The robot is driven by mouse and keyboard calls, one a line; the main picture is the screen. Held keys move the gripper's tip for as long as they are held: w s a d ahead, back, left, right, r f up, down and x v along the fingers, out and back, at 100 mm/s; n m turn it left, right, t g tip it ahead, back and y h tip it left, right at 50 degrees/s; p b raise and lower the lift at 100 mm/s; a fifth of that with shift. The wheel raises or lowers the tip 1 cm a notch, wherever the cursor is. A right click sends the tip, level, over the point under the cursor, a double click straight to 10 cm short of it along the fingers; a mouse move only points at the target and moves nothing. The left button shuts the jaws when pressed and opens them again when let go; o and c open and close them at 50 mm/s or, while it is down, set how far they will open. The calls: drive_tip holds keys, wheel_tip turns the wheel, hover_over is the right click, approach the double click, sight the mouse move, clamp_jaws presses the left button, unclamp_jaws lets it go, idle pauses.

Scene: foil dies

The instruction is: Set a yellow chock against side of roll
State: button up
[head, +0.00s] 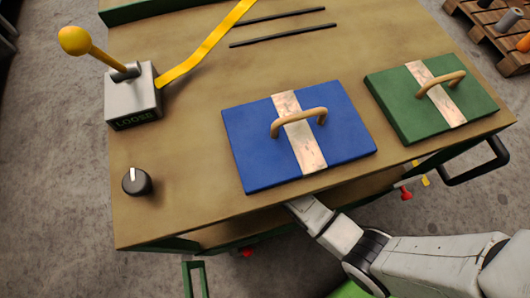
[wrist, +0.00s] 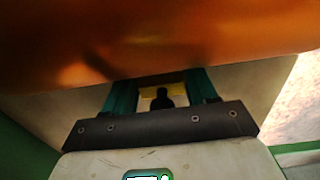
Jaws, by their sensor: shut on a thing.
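In the wrist view, my gripper (wrist: 160,98) has two teal fingers shut on a small yellow chock (wrist: 148,91) with a dark knob-like shape in front of it. Only a little of the chock shows between the fingers. A large, shiny orange-copper curved surface, apparently the roll (wrist: 170,40), fills the top of the view, just beyond and above the fingers. I cannot tell whether the chock touches it. In the head view, my arm reaches under the front edge of the bench top, which hides the gripper, the held chock and the roll.
On the bench top (head: 190,200) are a blue die (head: 250,150), a green die (head: 400,110), a lever box (head: 132,100) marked LOOSE, a yellow strap (head: 205,50) and a black knob (head: 137,181). A small yellow piece (head: 425,181) shows below the right front edge. A pallet (head: 485,38) stands at the back right.

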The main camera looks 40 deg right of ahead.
drive_tip(key=shift+w+d, duration=0.1)
drive_tip(key=shift+f, duration=0.15)
drive_tip(key=o, duration=1.1)
drive_tip(key=shift+c, duration=0.2)
drive_tip(key=shift+r+p, duration=1.15)
drive_tip(key=shift+r, duration=2.75)
